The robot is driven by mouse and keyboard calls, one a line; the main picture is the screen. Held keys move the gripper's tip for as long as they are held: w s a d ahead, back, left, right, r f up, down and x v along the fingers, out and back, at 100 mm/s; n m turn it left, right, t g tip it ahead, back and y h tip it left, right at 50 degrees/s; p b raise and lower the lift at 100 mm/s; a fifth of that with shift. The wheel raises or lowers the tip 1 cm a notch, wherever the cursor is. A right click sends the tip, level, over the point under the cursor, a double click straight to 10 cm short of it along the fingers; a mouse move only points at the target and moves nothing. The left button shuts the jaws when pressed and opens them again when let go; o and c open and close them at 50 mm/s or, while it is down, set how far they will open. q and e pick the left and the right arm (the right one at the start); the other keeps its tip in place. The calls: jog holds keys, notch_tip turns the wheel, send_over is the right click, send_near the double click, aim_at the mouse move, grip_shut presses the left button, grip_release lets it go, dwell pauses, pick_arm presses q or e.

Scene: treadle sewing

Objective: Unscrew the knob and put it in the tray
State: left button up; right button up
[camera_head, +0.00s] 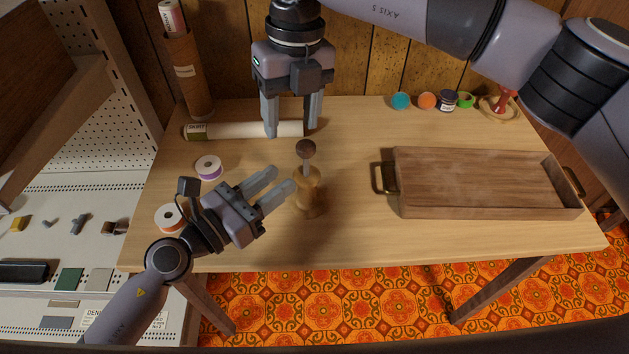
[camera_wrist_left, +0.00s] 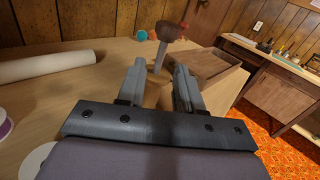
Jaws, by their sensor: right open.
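The dark brown round knob (camera_head: 306,148) sits atop a thin pale rod that rises from a turned wooden base (camera_head: 309,199) on the table. In the left wrist view the knob (camera_wrist_left: 168,31) shows above and beyond the fingertips. My left gripper (camera_head: 281,180) is open and empty, just left of the base and lower than the knob, its fingers pointing toward the rod and base. My right gripper (camera_head: 291,131) is open and empty, pointing down behind the knob, in front of the paper roll. The wooden tray (camera_head: 490,212) stands on the right of the table and looks empty.
A paper roll (camera_head: 240,131) lies at the back left. Thread spools (camera_head: 208,167) stand behind my left forearm. Table space between base and tray is clear.

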aim_at(304, 164)
jog(key=shift+w+d+r+m+t+h, duration=0.15)
jog(key=shift+w+d+r+h, duration=0.1)
jog(key=shift+w+d+r, duration=0.2)
jog(key=shift+w+d+r+m+t+h, duration=0.2)
jog(key=shift+w+d+h, duration=0.1)
jog(key=shift+d, duration=0.2)
pick_arm(q)
jog(key=shift+m, duration=0.5)
jog(key=shift+x, duration=3.85)
jog(key=shift+s+f, duration=0.1)
jog(key=shift+f, duration=0.05)
grip_shut()
